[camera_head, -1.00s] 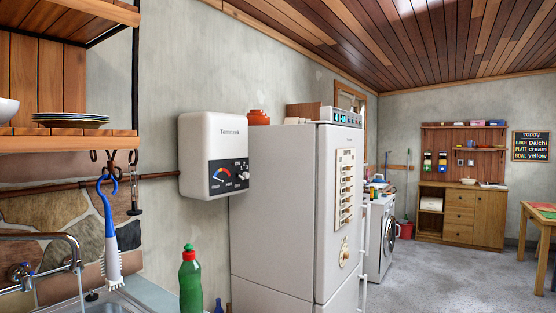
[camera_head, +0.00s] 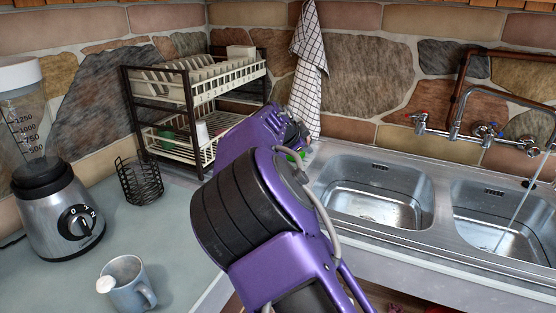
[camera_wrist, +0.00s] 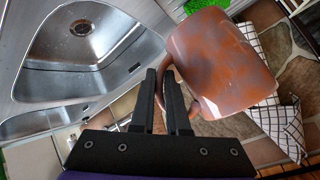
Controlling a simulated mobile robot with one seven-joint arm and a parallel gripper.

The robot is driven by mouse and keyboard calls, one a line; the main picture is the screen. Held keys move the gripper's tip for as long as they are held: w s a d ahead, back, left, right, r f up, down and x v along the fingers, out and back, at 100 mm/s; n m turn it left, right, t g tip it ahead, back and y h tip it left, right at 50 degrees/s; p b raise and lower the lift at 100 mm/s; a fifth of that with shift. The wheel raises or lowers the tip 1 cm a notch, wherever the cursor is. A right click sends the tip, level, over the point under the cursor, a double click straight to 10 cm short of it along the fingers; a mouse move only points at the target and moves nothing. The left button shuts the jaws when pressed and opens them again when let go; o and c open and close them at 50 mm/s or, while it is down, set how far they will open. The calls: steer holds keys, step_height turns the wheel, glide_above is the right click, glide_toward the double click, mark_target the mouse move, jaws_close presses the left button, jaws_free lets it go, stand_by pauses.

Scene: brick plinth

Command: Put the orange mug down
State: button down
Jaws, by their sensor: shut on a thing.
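The orange mug (camera_wrist: 222,62) is large in the wrist view, tilted, with mottled grey-brown patches on its side. My gripper (camera_wrist: 172,78) is shut on its handle, with the two black fingers at the handle and the mug's body to their right. In the head view my purple arm fills the middle and hides the mug and the fingers. I cannot tell whether the mug touches any surface.
A two-tier dish rack (camera_head: 190,103) stands behind my arm. A blender (camera_head: 58,205), wire basket (camera_head: 140,182) and grey-blue mug (camera_head: 130,285) stand on the left counter (camera_head: 185,222). Two sinks (camera_head: 375,192) lie right, the tap (camera_head: 483,131) running. A checked towel (camera_head: 309,70) hangs behind.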

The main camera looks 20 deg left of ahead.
mark_target(290, 154)
steer(key=a, duration=0.1)
steer(key=a+f, duration=0.1)
steer(key=a, duration=0.2)
steer(key=shift+s+a+f, duration=0.2)
steer(key=shift+s, duration=0.05)
step_height(290, 154, down, 10)
steer(key=shift+r, duration=0.1)
steer(key=c, duration=0.9)
jaws_free()
steer(key=shift+s, duration=0.1)
steer(key=v, duration=1.2)
steer(key=shift+b, duration=0.35)
